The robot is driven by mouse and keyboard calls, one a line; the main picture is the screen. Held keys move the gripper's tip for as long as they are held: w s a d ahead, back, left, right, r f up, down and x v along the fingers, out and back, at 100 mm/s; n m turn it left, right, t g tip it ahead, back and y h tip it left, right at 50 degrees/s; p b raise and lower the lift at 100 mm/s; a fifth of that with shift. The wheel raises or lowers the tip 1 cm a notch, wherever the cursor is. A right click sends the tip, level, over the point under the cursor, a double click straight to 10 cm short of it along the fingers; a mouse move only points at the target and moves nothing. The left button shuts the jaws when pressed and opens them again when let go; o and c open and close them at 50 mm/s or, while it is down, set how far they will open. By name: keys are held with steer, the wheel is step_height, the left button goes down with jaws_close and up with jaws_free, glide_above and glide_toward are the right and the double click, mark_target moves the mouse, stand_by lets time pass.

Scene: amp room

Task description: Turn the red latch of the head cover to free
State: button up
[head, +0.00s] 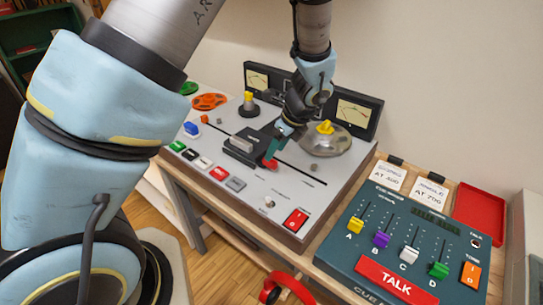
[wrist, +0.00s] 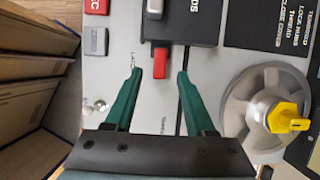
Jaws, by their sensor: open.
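The red latch (wrist: 160,62) sticks out from the edge of the black head cover (wrist: 176,22) on the tape deck. In the head view the latch (head: 270,163) shows as a small red piece at the right end of the dark head cover (head: 243,150). My gripper (wrist: 158,73) is open, with a green finger on each side of the latch and a gap on both sides. Its fingertips reach about level with the latch. In the head view my gripper (head: 278,142) is over the deck beside the cover, and its fingers are partly hidden.
A metal reel with a yellow knob (wrist: 288,117) stands close to the right of my gripper. Coloured buttons (head: 219,173) and a red switch (head: 296,219) line the deck's front. A green mixer panel (head: 400,245) with faders stands at right.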

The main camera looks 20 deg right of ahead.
mark_target(272, 161)
steer(key=shift+p+x, duration=0.4)
steer(key=shift+x, duration=2)
steer(key=shift+c, duration=0.3)
jaws_close()
